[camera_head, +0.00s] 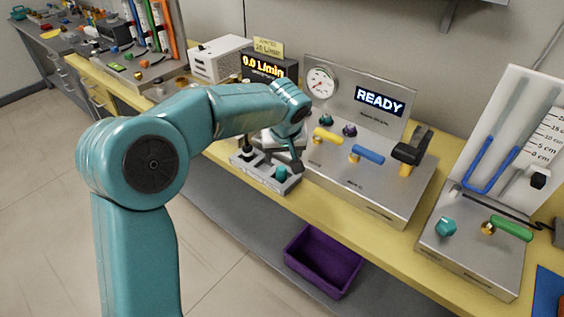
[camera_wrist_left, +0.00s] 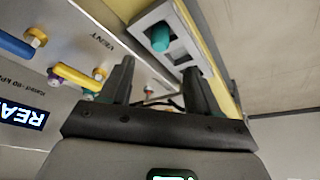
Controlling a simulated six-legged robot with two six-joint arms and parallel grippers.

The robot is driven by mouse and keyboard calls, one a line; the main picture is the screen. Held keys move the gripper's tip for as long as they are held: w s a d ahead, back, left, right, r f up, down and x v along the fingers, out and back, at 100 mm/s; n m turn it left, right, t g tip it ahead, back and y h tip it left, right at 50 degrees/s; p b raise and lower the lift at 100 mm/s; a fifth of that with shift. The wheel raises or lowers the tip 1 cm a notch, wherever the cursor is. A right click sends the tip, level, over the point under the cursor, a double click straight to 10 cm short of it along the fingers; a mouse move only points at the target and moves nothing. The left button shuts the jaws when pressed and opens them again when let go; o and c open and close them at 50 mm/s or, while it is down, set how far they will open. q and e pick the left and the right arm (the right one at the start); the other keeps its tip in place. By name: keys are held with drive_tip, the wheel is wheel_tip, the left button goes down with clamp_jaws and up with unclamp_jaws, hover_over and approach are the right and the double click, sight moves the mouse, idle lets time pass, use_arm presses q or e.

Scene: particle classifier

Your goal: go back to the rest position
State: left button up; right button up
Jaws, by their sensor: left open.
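My left arm (camera_head: 150,165), teal, comes in from the left in the head view and bends over the bench. My left gripper (camera_head: 296,160) points down near a small grey holder (camera_head: 262,176) with a teal piece (camera_head: 281,174) in it. In the left wrist view the gripper (camera_wrist_left: 160,72) is open, its two dark fingers apart. I see nothing held between them. The holder (camera_wrist_left: 145,20) and its teal piece (camera_wrist_left: 160,38) lie beyond the fingertips. My right gripper is not in view.
A metal panel (camera_head: 350,185) with a yellow handle (camera_head: 327,136), a blue handle (camera_head: 367,154) and a black lever (camera_head: 411,148) stands right of the gripper. Its display (camera_head: 380,101) reads READY. A purple bin (camera_head: 322,262) sits below. A manometer board (camera_head: 510,130) stands at right.

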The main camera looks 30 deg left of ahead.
use_arm(q)
drive_tip(key=shift+v, duration=1.1)
drive_tip(key=shift+a, duration=0.1)
